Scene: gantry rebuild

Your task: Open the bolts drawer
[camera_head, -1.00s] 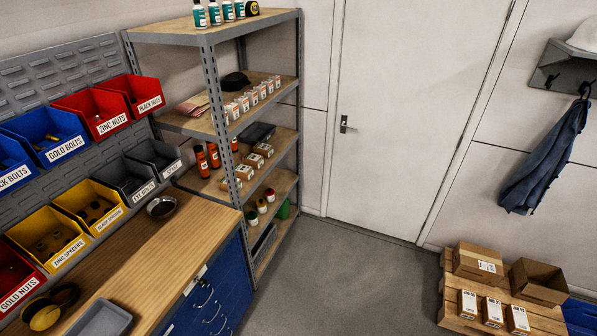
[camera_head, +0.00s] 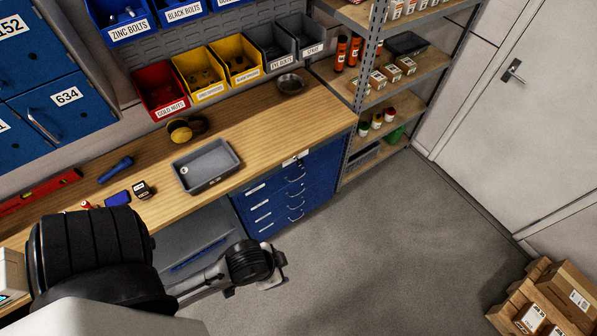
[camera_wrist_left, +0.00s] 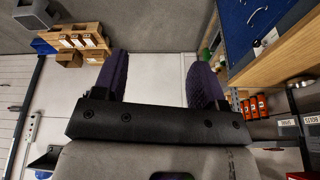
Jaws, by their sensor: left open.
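A blue drawer unit (camera_head: 290,195) stands under the wooden bench at its right end. Its stacked drawers have silver bar handles and small white labels, too small to read, so I cannot tell which is the bolts drawer. The drawers look shut. My left gripper (camera_head: 275,270) is in front of the unit, low and apart from it. In the left wrist view its dark purple fingers (camera_wrist_left: 157,72) are spread with nothing between them. The blue drawer front also shows there at the upper right (camera_wrist_left: 243,30), off to the side of the fingers. My right gripper is out of view.
A grey tray (camera_head: 207,168) and a metal bowl (camera_head: 289,83) lie on the bench (camera_head: 255,125). A metal shelf rack (camera_head: 365,75) stands right of the drawers. Boxes on a pallet (camera_head: 545,300) are at the lower right. The floor (camera_head: 390,250) before the drawers is clear.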

